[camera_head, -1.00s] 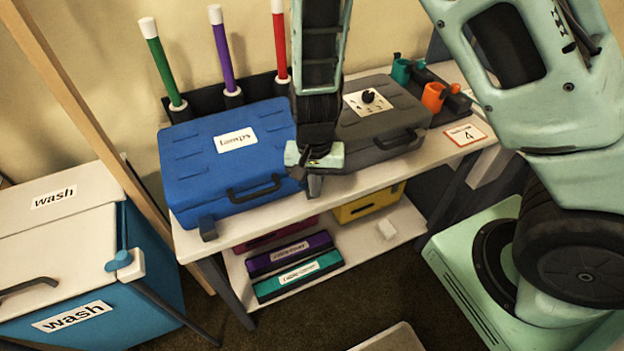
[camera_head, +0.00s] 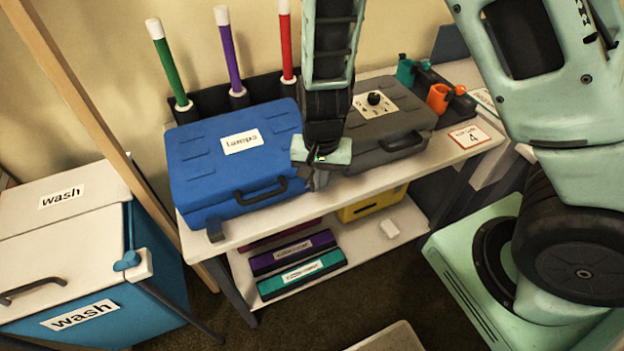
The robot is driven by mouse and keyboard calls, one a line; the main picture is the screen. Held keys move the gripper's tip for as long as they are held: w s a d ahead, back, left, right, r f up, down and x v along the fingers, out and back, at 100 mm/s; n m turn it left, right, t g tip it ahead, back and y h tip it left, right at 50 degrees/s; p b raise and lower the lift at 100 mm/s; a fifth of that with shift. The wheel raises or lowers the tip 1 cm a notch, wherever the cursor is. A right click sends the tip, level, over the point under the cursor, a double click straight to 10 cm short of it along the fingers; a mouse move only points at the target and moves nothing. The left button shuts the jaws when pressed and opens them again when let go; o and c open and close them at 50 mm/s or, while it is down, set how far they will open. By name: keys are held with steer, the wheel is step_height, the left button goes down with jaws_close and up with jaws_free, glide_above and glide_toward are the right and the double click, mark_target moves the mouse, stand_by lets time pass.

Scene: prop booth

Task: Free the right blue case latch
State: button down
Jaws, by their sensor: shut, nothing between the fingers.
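The blue case (camera_head: 200,172) lies closed on the white table, with a "Lamps" label (camera_head: 241,142) on its lid and a dark handle (camera_head: 262,190) on its front. Its left latch (camera_head: 215,232) shows as a dark tab hanging at the front left corner. The right latch is hidden behind my gripper, so its state cannot be seen. My gripper (camera_head: 318,182) is shut and empty. It points down at the front right corner of the blue case; I cannot tell whether it touches the case or latch.
A grey case (camera_head: 385,130) stands close on the right. Green, purple and red capped sticks (camera_head: 230,60) stand behind. Several boxes, one teal (camera_head: 302,274), lie on the lower shelf (camera_head: 365,240). A "wash" bin (camera_head: 90,270) is at left.

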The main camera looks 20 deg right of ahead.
step_height(320, 180, up, 6)
steer(key=p, duration=0.6)
steer(key=shift+s, duration=0.15)
steer(key=s+a+r+n+y, duration=0.2)
steer(key=s+a+r+n, duration=0.4)
steer(key=r, duration=0.3)
steer(key=s+r+n+h+b, duration=0.1)
steer(key=s+r+n+b, duration=0.1)
steer(key=s+r+n, duration=0.5)
steer(key=s+r, duration=0.1)
steer(key=s, duration=0.2)
steer(key=shift+s+a+n, duration=0.15)
steer(key=shift+s+n, duration=0.2)
steer(key=shift+n, duration=0.05)
steer(key=shift+w+f, duration=0.1)
